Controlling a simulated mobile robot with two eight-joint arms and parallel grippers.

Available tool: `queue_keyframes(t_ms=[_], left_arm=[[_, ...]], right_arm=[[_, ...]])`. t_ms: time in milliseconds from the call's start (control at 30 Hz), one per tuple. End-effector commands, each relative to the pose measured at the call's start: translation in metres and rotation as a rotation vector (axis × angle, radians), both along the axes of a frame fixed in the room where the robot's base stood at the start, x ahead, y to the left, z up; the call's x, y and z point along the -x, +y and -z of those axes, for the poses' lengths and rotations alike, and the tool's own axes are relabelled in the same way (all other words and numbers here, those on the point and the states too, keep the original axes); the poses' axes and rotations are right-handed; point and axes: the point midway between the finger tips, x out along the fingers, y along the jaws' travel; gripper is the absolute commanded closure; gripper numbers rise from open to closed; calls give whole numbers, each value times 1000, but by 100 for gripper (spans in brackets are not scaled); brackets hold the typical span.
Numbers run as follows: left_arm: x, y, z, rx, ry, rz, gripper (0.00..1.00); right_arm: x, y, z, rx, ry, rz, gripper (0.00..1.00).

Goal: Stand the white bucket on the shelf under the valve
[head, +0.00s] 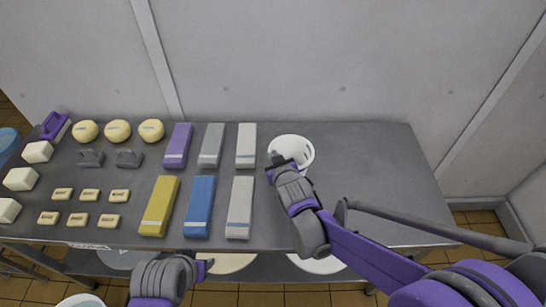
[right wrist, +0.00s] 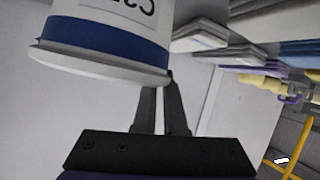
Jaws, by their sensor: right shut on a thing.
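The white bucket (head: 292,150) is at the right part of the dark table, in the head view. My right gripper (head: 278,160) is shut on its near left rim. In the right wrist view the bucket (right wrist: 105,45) shows a blue band and upside-down lettering, with the gripper's fingers (right wrist: 168,85) closed at its rim. I cannot tell if its base touches the table. My left gripper (head: 205,267) is low in front of the table edge; its jaws are not clear. I do not make out a valve.
The dark table (head: 370,170) is bare to the right of the bucket. Yellow, blue, purple, grey and white packs (head: 200,205), round sponges (head: 117,131) and small blocks (head: 90,195) fill its left. Round lids or containers (head: 228,262) show on the shelf below. A grey wall stands behind.

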Motion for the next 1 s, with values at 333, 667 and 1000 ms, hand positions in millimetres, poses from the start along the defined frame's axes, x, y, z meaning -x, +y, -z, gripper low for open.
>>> queue_keyframes(t_ms=[333, 667, 1000], left_arm=[[1, 0, 4, 0, 1, 0, 50], [0, 0, 2, 0, 1, 0, 50], [0, 0, -1, 0, -1, 0, 50]], right_arm=[[0, 0, 4, 0, 0, 0, 100], [0, 0, 3, 0, 0, 0, 61], [12, -3, -7, -2, 0, -1, 61]])
